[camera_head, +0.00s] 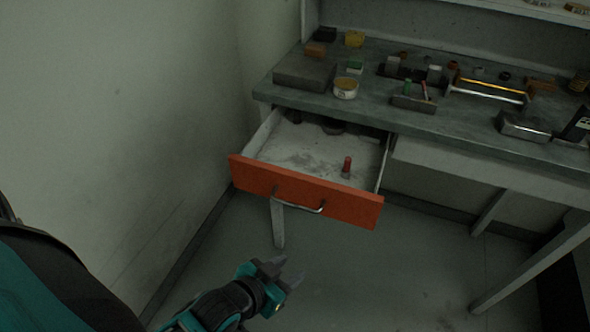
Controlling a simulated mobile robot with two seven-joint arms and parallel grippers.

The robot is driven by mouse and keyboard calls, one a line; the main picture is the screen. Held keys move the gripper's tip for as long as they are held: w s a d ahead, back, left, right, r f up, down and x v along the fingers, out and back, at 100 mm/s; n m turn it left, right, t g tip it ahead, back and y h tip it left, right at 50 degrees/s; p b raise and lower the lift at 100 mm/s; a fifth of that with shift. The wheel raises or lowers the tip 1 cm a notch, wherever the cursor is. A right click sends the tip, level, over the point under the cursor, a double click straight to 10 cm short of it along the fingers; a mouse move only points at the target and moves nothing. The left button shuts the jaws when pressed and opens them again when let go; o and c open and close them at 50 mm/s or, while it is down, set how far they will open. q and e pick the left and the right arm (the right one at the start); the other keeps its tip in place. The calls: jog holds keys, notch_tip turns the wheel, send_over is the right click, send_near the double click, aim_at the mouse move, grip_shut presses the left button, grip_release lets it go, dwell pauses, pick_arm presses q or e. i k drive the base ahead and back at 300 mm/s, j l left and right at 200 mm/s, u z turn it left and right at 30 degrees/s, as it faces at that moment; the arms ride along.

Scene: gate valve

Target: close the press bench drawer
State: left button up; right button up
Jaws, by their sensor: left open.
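The press bench drawer (306,192) is pulled out from under the bench top on the left side. Its front is orange with a metal bar handle (299,203). Inside its pale tray lies a small red object standing up (347,167), and dark round items sit at the back in shadow. My left gripper (287,272) is below and in front of the drawer, apart from the handle, with its fingers open and nothing between them. My right gripper is not in view.
The bench top (375,105) holds several small boxes, tins and tools. A wall (130,120) stands close to the drawer's left side. Bench legs (278,222) reach the floor, and the floor (390,270) in front is clear.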

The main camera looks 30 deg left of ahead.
aim_at(300, 167)
jog(key=j+u, duration=0.1)
jog(key=u, duration=0.65)
jog(key=k+l+u, duration=0.15)
jog(key=l, duration=0.1)
